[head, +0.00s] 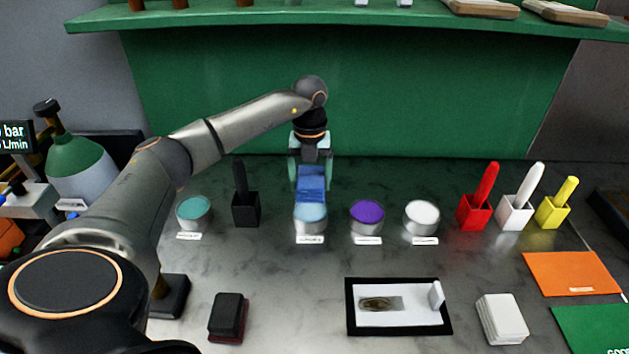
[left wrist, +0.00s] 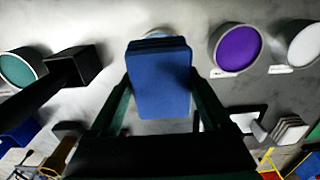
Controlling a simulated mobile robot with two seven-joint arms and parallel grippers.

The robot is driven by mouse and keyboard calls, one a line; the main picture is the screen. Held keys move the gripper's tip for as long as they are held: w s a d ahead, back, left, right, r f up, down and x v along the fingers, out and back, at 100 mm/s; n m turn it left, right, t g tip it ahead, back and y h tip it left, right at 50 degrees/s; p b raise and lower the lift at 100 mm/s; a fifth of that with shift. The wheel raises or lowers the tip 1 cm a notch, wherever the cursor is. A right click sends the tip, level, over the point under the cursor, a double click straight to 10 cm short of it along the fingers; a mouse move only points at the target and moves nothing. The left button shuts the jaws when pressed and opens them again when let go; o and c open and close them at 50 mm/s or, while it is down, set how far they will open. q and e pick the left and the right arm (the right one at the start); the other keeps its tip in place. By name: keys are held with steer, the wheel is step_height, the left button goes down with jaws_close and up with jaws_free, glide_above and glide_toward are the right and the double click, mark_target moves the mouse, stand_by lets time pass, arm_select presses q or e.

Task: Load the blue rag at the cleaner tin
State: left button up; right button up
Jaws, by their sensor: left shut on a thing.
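My left gripper (head: 310,168) is shut on the blue rag (head: 311,184), a folded stack of blue cloth. It holds the rag over the back of the light-blue tin (head: 310,218), which stands in the row of tins and has a label in front. In the head view the rag's lower end overlaps the tin's top; I cannot tell whether they touch. In the left wrist view the rag (left wrist: 160,85) sits between the green fingers and hides most of the tin behind it. My right gripper is not in view.
A teal tin (head: 194,210) and black holder (head: 245,209) stand left; purple (head: 367,214) and white (head: 421,216) tins stand right. Red, white and yellow holders stand farther right. A black-framed tray (head: 398,328) lies in front. A green shelf (head: 350,22) hangs above.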

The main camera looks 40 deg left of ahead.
mark_target(311, 211)
arm_select(q)
steer(key=shift+f+b, duration=2.7)
steer(key=shift+f, duration=0.3)
steer(key=shift+f, duration=0.45)
steer(key=shift+f, duration=0.1)
steer(key=shift+r+p, duration=0.35)
step_height(311, 211, up, 6)
steer(key=p, duration=0.5)
steer(key=shift+r, duration=0.25)
stand_by(0.6)
